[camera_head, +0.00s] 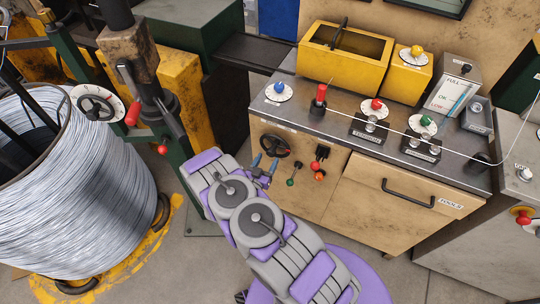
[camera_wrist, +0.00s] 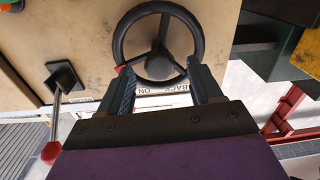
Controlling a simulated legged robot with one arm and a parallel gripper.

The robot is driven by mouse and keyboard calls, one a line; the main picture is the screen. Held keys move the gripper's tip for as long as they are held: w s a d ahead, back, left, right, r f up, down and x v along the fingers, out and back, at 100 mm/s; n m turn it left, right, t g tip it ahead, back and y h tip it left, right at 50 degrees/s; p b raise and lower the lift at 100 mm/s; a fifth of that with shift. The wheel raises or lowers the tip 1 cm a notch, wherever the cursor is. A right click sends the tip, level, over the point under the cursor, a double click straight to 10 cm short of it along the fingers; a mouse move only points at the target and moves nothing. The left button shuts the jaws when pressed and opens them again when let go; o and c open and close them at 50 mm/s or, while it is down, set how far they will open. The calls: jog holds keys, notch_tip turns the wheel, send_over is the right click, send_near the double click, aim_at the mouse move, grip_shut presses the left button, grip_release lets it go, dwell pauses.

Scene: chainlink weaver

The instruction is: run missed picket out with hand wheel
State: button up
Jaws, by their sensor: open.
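A black hand wheel (camera_head: 274,146) is on the beige cabinet's front. It shows large in the wrist view (camera_wrist: 158,66), with spokes, a dark hub and a small red mark at its lower left rim. My gripper (camera_head: 263,168) is just below the wheel in the head view. In the wrist view my gripper (camera_wrist: 163,80) is open, its two blue-grey fingers apart on either side of the wheel's lower part. I cannot tell whether they touch the rim. A label partly reading "BACK ON" shows between the fingers. A thin pale wire (camera_head: 395,131) runs across the worktop; I cannot make out a missed picket.
Red and green knobs (camera_head: 316,166) sit right of the wheel; a red-tipped lever (camera_wrist: 55,110) is nearby in the wrist view. A tools drawer (camera_head: 400,200) is at right.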

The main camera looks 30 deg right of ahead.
aim_at(270, 155)
jog(key=shift+x, duration=1.95)
jog(key=shift+c, duration=0.4)
grip_shut()
